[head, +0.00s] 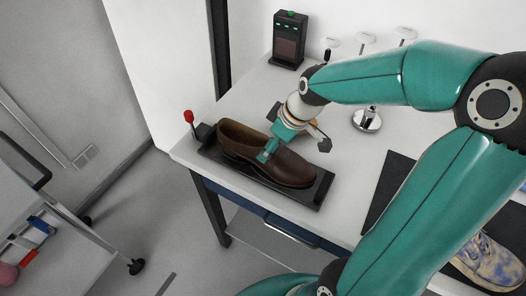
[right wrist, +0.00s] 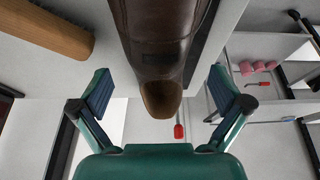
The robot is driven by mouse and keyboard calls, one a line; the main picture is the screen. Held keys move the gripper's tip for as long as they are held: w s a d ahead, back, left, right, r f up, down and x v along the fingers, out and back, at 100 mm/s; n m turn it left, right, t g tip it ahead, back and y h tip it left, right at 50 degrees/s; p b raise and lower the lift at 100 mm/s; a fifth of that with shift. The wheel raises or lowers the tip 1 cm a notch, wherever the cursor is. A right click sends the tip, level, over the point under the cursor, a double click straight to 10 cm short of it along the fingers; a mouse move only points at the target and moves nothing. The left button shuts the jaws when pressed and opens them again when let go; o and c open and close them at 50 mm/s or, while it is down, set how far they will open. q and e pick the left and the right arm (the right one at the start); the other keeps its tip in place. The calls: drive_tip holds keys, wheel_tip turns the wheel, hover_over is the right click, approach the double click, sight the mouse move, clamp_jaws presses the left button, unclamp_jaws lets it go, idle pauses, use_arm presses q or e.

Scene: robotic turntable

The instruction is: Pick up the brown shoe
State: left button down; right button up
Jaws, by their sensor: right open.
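The brown shoe (head: 285,166) lies on a long black tray (head: 265,185) at the front edge of the white table. Its opening is toward the left and its toe toward the right. My right gripper (head: 295,148) is over the shoe, coming from behind it, with one finger in front of the shoe's upper. In the right wrist view the shoe (right wrist: 160,45) runs down between the two spread fingers of my right gripper (right wrist: 158,92), with its tan opening nearest. The gripper is open; contact with the shoe cannot be told. My left gripper is not in view.
A red-knobbed lever (head: 188,117) stands by the tray's left end. A black device (head: 289,40) and a round metal stand (head: 367,119) are farther back. A patterned shoe (head: 488,262) lies at lower right. A brown block-like object (right wrist: 48,28) shows in the right wrist view.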

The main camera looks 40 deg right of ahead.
drive_tip(key=shift+p+x, duration=0.65)
drive_tip(key=shift+x, duration=2.3)
drive_tip(key=shift+d, duration=0.1)
drive_tip(key=shift+c, duration=0.2)
drive_tip(key=shift+s, duration=0.15)
drive_tip(key=c, duration=1.2)
